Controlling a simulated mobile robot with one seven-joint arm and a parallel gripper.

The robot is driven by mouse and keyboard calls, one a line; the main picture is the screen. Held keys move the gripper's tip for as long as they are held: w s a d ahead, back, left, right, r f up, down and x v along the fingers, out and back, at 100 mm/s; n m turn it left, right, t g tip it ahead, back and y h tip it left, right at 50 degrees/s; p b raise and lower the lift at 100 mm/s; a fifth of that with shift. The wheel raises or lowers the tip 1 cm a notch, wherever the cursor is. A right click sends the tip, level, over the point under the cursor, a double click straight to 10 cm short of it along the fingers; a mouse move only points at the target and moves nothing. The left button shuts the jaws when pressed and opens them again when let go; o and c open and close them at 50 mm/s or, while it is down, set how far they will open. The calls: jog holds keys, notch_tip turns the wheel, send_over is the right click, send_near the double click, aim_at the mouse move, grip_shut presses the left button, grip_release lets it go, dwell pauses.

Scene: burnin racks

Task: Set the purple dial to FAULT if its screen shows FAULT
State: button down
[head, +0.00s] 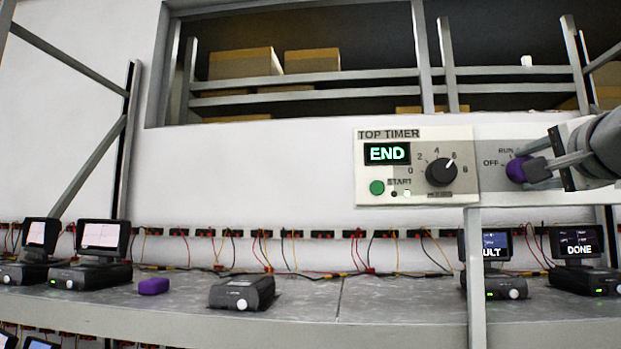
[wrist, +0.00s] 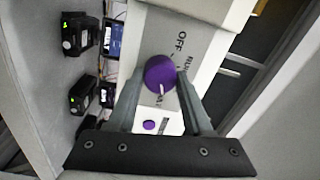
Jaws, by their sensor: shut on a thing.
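The purple dial (head: 515,169) sits on a grey panel with OFF and RUN labels, at the right of the head view. My gripper (head: 541,169) is shut on it from the right. In the wrist view the dial (wrist: 158,72) lies between my two fingers (wrist: 157,84). Its white mark points toward the bottom of that view, where a label is mostly hidden. One bench screen (head: 497,244) shows "ULT", its left part hidden by a post. A screen right of it (head: 577,241) reads DONE. I cannot tell which screen belongs to the dial.
Left of the dial is the TOP TIMER panel (head: 374,183), showing END, with a black knob (head: 441,171) and a green START button (head: 377,187). A grey post (head: 475,285) rises in front of the bench (head: 330,315). A purple block (head: 153,286) and several black units stand on the bench.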

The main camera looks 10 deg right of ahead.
jog(key=shift+c, duration=1.6)
grip_release()
jog(key=shift+s, duration=0.15)
jog(key=b+v, duration=0.3)
jog(key=v, duration=1.4)
jog(key=shift+s, duration=0.1)
